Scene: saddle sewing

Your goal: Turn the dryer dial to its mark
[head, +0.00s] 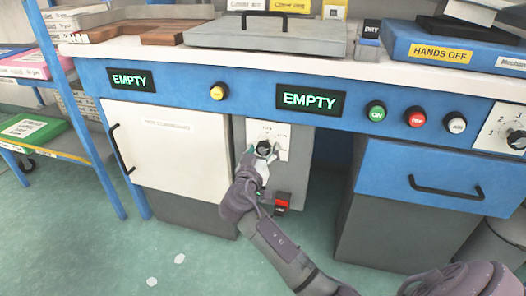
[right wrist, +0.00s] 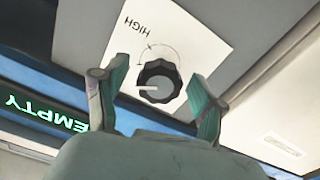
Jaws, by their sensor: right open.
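A black ridged dial (head: 264,147) sits on a white plate (head: 281,141) on the grey panel below the counter. In the right wrist view the dial (right wrist: 158,82) has a white pointer toward picture left. The plate (right wrist: 185,40) carries a curved arrow and the word HIGH, seen upside down. My right gripper (head: 261,156) is at the dial in the head view. In the right wrist view its open fingers (right wrist: 149,84) stand on either side of the dial, with visible gaps. Contact is not visible. My left gripper is not in view.
Two EMPTY displays (head: 310,101) and several buttons (head: 417,117) line the blue front. Another dial (head: 516,139) is at the far right. A white door (head: 170,145) and a blue drawer (head: 430,180) flank the panel. A red-and-black box (head: 282,203) is below the gripper.

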